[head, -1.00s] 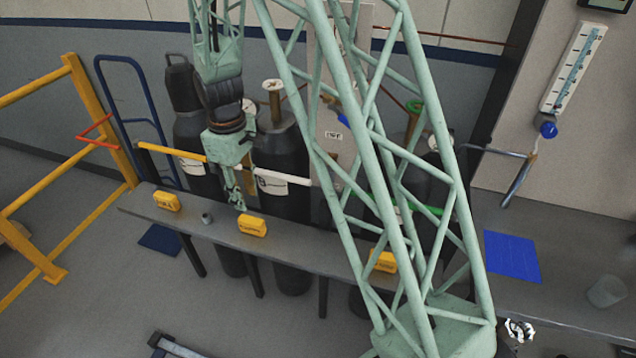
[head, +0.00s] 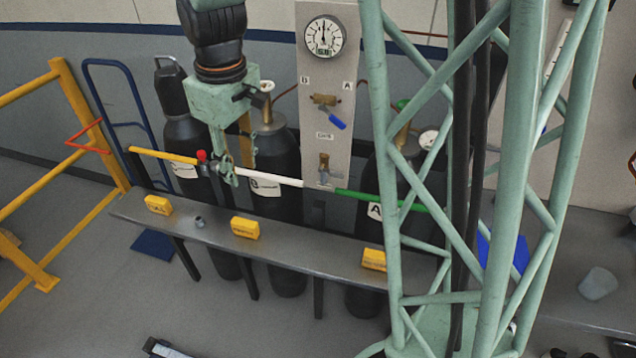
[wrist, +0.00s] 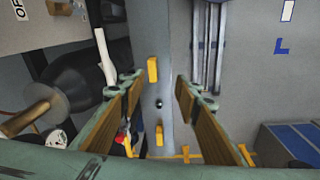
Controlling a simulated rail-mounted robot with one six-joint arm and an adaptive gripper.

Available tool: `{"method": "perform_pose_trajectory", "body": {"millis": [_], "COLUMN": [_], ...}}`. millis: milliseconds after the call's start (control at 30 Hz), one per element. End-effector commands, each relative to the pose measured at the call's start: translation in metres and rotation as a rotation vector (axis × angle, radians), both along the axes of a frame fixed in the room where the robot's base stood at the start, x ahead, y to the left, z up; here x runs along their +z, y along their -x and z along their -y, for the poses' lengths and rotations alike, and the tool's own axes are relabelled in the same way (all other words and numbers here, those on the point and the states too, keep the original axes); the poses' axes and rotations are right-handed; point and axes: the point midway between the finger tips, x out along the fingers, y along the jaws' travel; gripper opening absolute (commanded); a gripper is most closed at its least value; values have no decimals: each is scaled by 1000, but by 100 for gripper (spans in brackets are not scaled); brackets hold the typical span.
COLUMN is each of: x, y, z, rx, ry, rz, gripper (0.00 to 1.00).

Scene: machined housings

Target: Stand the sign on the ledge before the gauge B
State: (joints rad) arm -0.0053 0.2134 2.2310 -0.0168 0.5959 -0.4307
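Several yellow blocks stand on the grey ledge (head: 300,255): a left one (head: 158,205), a middle one (head: 245,228) and a right one (head: 374,260). Their lettering is too small to read, so I cannot tell which is the sign. My gripper (head: 230,172) hangs above and behind the ledge, open and empty. In the wrist view its fingers (wrist: 160,92) are apart, with the middle block (wrist: 152,69) and left block (wrist: 158,135) below. A large round gauge (head: 325,36) tops the panel; a small gauge (head: 428,141) is at right. No gauge is clearly labelled B.
A yellow, white and green bar (head: 275,179) crosses the dark cylinders behind the ledge, close to my gripper. A red fitting (head: 202,155) sits by it. A small grey nut (head: 199,222) lies between two blocks. A panel (head: 326,110) carries A and B labels.

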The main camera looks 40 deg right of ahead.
Motion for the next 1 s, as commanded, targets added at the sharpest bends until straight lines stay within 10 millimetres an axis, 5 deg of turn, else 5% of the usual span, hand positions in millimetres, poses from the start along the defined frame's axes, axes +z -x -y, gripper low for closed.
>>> {"method": "perform_pose_trajectory", "body": {"millis": [600,1000], "x": [84,124], "y": [76,132], "z": [0,3], "rx": [-121,-205], "ry": [-18,-35], "rz": [73,116], "gripper": [30,30]}}
